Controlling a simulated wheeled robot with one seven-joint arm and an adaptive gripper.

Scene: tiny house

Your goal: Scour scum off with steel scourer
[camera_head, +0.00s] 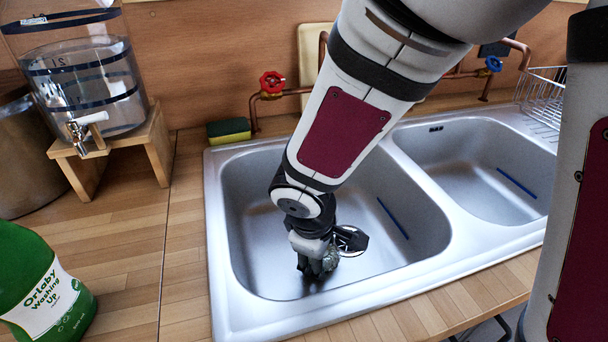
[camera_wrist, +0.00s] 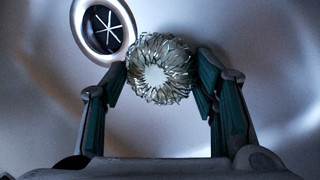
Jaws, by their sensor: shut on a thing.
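The steel scourer (camera_wrist: 160,69) is a round coil of shiny metal strands with a bright centre. My gripper (camera_wrist: 163,85) is shut on it, one finger on each side, in the wrist view. In the head view my gripper (camera_head: 322,258) is down inside the left sink basin (camera_head: 245,205), and the scourer shows small and dark at its tip. It is near the basin floor; I cannot tell whether it touches. The drain (camera_head: 350,240) lies just beside it and also shows at the upper left of the wrist view (camera_wrist: 103,28). I cannot make out any scum on the basin.
A sponge (camera_head: 229,130) and red tap handle (camera_head: 272,82) stand at the back. A green washing-up bottle (camera_head: 45,285) and a water dispenser (camera_head: 85,85) on a wooden stand are at the left.

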